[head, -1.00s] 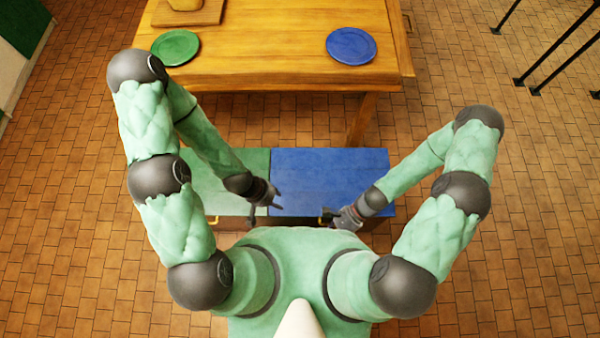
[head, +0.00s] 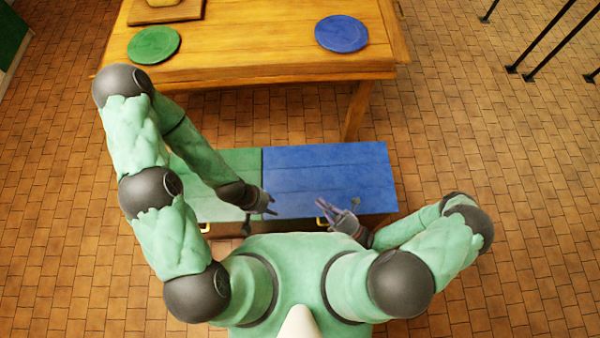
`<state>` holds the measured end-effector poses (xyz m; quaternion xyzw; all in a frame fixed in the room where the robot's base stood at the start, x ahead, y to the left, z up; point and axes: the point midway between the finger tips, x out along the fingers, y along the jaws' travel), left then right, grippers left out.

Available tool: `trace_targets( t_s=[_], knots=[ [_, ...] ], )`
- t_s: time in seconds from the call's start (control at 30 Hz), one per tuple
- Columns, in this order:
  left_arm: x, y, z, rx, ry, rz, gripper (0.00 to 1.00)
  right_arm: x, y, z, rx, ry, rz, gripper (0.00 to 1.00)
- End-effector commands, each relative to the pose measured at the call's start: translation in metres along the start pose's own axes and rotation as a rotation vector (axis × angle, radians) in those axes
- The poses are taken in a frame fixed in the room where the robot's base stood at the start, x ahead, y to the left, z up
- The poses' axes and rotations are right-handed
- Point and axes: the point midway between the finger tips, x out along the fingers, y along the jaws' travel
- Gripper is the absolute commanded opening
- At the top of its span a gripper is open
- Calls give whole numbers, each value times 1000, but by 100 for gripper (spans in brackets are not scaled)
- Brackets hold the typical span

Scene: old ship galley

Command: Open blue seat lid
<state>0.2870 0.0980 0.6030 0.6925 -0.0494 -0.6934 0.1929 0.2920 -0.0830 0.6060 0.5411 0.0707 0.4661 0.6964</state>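The blue seat lid (head: 328,172) lies flat and closed on the right half of the bench in front of me. The green seat lid (head: 228,163) is closed beside it on the left. A yellow handle (head: 321,221) shows on the bench front below the blue lid. My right gripper (head: 337,209) is at the front edge of the blue lid, close to this handle, with its fingers apart; contact is unclear. My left gripper (head: 258,212) is over the front of the bench near the seam between the lids, its fingers small and partly hidden.
A wooden table (head: 262,42) stands behind the bench, with a green plate (head: 154,45) and a blue plate (head: 341,34) on it. Another yellow handle (head: 205,227) is on the bench front at left. The tiled floor (head: 480,130) at right is clear.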

Motion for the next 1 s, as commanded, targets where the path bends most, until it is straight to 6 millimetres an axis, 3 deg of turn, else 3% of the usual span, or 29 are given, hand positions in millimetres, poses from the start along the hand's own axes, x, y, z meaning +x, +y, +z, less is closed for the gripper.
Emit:
trace_targets(
  t_s=[0.17,0.87,1.0],
  knots=[
    [0,0,0,0,0,0,40,13,0,0,1,0,3,0],
    [7,-2,0,0,0,0,40,99,1,-1,-1,5,4,0],
    [10,-4,0,0,0,0,40,113,0,13,-4,4,3,0]
  ],
)
